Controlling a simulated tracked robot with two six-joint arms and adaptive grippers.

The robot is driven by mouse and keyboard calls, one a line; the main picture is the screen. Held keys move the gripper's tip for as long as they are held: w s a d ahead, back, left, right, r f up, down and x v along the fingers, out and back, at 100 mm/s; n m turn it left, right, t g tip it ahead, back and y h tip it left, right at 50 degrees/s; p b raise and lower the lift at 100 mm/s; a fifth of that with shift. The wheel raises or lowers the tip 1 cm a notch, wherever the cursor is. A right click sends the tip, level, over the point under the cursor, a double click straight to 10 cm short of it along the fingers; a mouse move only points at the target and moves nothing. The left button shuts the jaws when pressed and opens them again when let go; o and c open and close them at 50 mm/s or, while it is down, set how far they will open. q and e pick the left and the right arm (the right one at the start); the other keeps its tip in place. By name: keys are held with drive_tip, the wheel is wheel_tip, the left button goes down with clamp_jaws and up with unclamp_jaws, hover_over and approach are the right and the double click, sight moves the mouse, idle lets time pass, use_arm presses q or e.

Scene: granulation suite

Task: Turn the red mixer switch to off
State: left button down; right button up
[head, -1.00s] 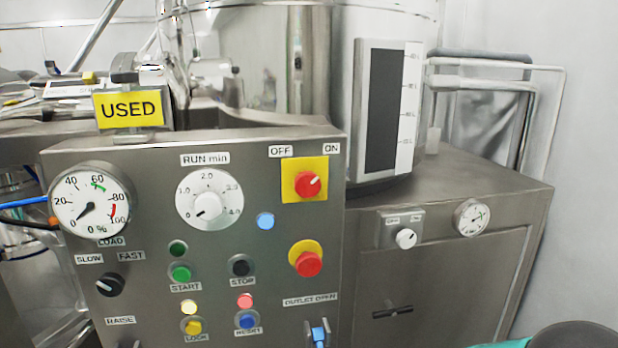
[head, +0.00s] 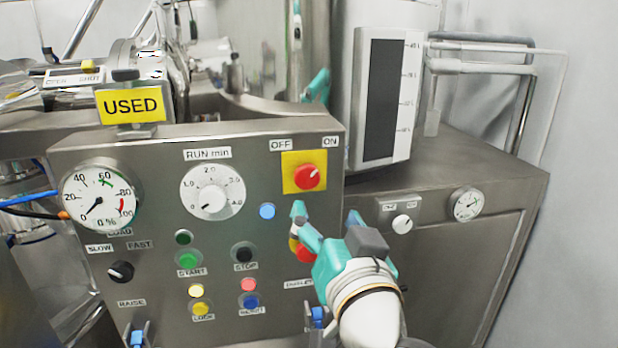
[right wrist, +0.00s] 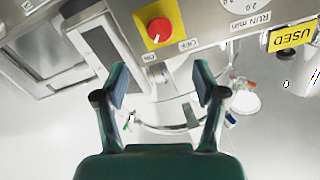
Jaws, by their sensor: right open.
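The red mixer switch (head: 308,177) is a round knob on a yellow plate (head: 291,158) at the control panel's upper right. Its white mark points up and right, towards the ON label (head: 330,142); the OFF label (head: 281,145) is at upper left. My right gripper (head: 327,214) is open and empty, just below the switch and apart from it. It partly hides a red push-button (head: 304,253). In the right wrist view the switch (right wrist: 160,30) appears inverted, above and beyond the spread fingers (right wrist: 160,88). My left gripper is not in view.
The steel panel (head: 150,240) carries a RUN min dial (head: 212,199), a load gauge (head: 97,200) and several coloured buttons. A yellow USED sign (head: 132,104) stands on its top left. Right of it is a lower steel cabinet (head: 470,245) with a small knob (head: 402,223).

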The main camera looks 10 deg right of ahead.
sight(309, 178)
drive_tip(key=w+p, duration=0.1)
drive_tip(key=w, duration=1.2)
drive_tip(key=shift+d, duration=0.1)
drive_tip(key=shift+c, duration=0.3)
drive_tip(key=c, duration=1.1)
drive_tip(key=shift+p, duration=0.3)
